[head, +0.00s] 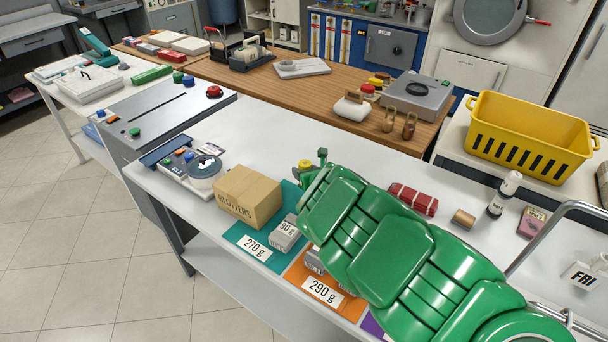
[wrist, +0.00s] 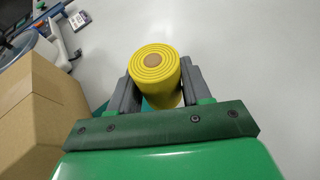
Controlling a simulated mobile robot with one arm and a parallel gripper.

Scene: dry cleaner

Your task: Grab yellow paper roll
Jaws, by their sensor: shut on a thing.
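The yellow paper roll (wrist: 154,67) stands between the two grey fingers of my gripper (wrist: 153,86) in the wrist view, with its ringed end and brown core facing the camera. The fingers touch its sides. In the head view a small part of the yellow roll (head: 306,164) shows past the end of my green arm, above the white table near the teal mat. My gripper (head: 314,163) is mostly hidden there by the arm. I cannot tell whether the roll rests on the table or is lifted.
A cardboard BLOTTERS box (head: 247,196) stands close left of my gripper. A yellow basket (head: 533,143) is behind.

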